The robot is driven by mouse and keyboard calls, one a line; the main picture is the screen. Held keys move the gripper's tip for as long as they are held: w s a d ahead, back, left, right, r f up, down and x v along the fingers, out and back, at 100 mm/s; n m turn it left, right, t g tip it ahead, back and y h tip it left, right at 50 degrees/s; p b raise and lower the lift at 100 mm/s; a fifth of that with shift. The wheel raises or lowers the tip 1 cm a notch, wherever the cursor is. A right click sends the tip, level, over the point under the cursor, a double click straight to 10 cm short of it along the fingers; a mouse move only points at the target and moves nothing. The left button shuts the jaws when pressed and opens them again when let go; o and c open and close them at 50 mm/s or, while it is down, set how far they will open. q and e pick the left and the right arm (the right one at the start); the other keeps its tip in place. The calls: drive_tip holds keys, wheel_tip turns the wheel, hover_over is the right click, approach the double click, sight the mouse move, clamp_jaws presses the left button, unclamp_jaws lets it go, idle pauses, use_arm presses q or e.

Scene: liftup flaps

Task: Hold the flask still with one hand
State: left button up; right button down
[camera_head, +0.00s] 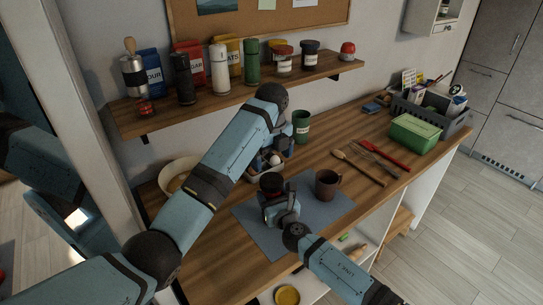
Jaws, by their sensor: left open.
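Several flask-like bottles stand upright on the wall shelf: a black one (184,79), a white one (219,70) and a green one (251,62). I cannot tell which is the task's flask. My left arm reaches across the counter, and my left gripper (266,156) points down behind the forearm, partly hidden. It is open, below and in front of the shelf, apart from these bottles. My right gripper (277,203) is over the grey mat, by a dark cylindrical shape with a reddish rim (271,182). Its fingers are too unclear to read.
A brown mug (326,183) stands on the grey mat (253,232). A green cup (301,126), a tray with an egg, utensils (385,155), a green box (415,133) and a grey crate (445,125) are on the counter. A pale bowl (176,171) is at left.

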sight(272, 180)
use_arm(q)
drive_tip(key=shift+f, duration=4)
drive_tip(key=c, duration=0.9)
drive_tip(key=n, duration=0.6)
drive_tip(key=shift+c, duration=0.2)
drive_tip(key=n, duration=0.4)
drive_tip(key=shift+n, duration=0.4)
drive_tip(key=n, duration=1.2)
